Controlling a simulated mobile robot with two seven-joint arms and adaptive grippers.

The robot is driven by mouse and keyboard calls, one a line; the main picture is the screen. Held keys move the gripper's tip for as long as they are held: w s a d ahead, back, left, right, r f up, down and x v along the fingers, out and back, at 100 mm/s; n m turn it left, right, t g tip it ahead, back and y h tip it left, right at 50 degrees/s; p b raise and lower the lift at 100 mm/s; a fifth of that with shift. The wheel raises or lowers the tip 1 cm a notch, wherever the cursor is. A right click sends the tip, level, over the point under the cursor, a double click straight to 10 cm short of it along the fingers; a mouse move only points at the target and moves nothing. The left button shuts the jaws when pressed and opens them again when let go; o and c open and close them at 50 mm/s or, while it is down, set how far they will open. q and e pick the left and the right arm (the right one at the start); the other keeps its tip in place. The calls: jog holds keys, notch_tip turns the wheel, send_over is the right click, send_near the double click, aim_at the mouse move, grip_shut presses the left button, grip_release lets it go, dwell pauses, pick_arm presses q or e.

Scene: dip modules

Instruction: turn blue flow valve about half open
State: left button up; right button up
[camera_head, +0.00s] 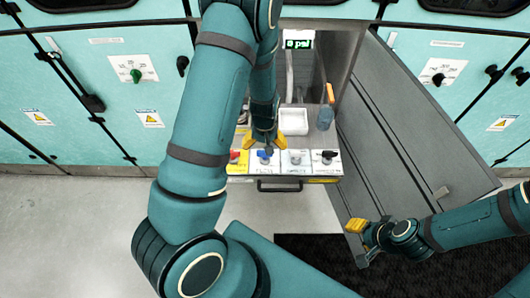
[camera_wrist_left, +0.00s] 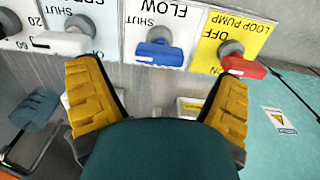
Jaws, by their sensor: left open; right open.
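The blue flow valve (camera_head: 265,154) is on a small panel in the open bay in the head view. In the left wrist view its blue handle (camera_wrist_left: 160,53) lies roughly crosswise, below the upside-down "FLOW" and beside "SHUT". My left gripper (camera_head: 264,143) is just above the valve row. In the left wrist view its yellow fingers (camera_wrist_left: 160,75) are spread wide on either side of the blue handle, with nothing between them. Contact with the handle cannot be told. My right gripper (camera_head: 362,232) is open and empty at the lower right, away from the panel.
A red handle (camera_wrist_left: 243,67) labelled "LOOP PUMP" and a white handle (camera_wrist_left: 62,43) flank the blue one. A black handle (camera_head: 327,155) is farther right. An open grey door (camera_head: 410,130) stands to the right. A white tray (camera_head: 293,121) and a display (camera_head: 298,44) are behind.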

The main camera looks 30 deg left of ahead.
aim_at(265, 156)
pick_arm(q)
jog(key=shift+f+b, duration=0.3)
jog(key=shift+f, duration=1.6)
jog(key=c, duration=1.2)
